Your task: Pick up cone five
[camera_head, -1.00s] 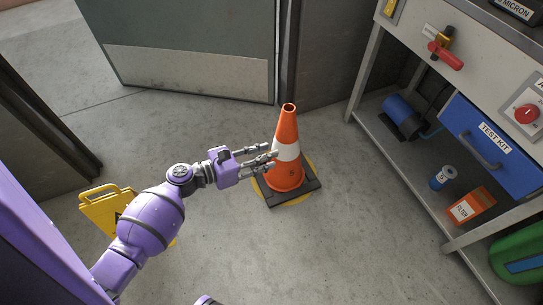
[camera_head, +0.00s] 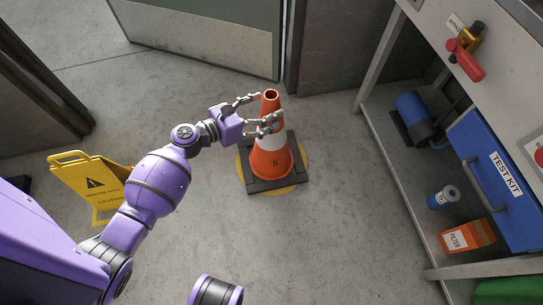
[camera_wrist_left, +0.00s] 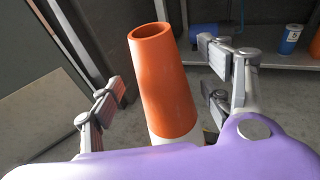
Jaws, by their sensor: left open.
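Cone five (camera_head: 271,163) is an orange traffic cone with a white band, a "5" on its lower part and a dark square base. It stands upright on a yellow round floor mark (camera_head: 300,181). My left gripper (camera_head: 266,112) is open, with its fingers on either side of the cone's upper part. In the left wrist view the cone's orange top (camera_wrist_left: 162,80) rises between the spread fingers (camera_wrist_left: 170,95). Whether any finger touches it I cannot tell. My right gripper is not in view.
A yellow caution sign (camera_head: 92,183) stands at the left, partly behind my left arm. A workbench at the right holds a blue test kit box (camera_head: 495,175), a blue motor (camera_head: 416,117), a blue can (camera_head: 441,198) and an orange filter box (camera_head: 466,236). A grey-green door (camera_head: 205,30) is behind.

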